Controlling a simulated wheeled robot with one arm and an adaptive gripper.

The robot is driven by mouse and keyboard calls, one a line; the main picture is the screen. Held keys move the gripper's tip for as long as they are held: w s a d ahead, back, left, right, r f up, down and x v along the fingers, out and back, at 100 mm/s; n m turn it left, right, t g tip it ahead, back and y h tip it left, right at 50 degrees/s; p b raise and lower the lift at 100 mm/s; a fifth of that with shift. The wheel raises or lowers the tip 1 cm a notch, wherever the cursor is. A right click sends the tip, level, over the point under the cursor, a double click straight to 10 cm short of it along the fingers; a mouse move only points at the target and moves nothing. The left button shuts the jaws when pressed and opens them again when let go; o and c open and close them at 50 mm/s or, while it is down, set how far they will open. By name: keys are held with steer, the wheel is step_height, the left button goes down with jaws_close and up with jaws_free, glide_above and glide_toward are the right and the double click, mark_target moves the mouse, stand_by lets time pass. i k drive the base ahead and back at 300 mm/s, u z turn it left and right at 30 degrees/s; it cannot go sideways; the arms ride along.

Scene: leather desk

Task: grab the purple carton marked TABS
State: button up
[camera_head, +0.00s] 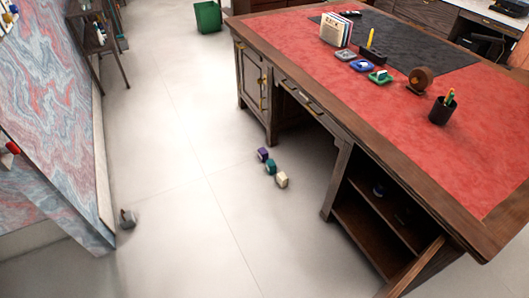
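A small purple carton (262,154) lies on the pale floor just in front of the desk. It is the farthest of a short row of three small cartons. Its marking is too small to read. A teal carton (270,167) sits right next to it, on the near side. A cream carton (282,180) is at the near end of the row. I cannot make out my gripper in this view.
The wooden desk (300,75) with a red leather top stands at the right, with open shelves at its near end. A green bin (208,16) stands at the back. A small grey object (128,218) is on the floor at left. The floor left of the cartons is clear.

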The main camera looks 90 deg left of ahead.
mark_target(263, 153)
steer(key=z, duration=1.95)
steer(key=k, duration=1.2)
steer(key=u, duration=5.6)
steer(key=i, duration=2.15)
steer(key=u, duration=0.25)
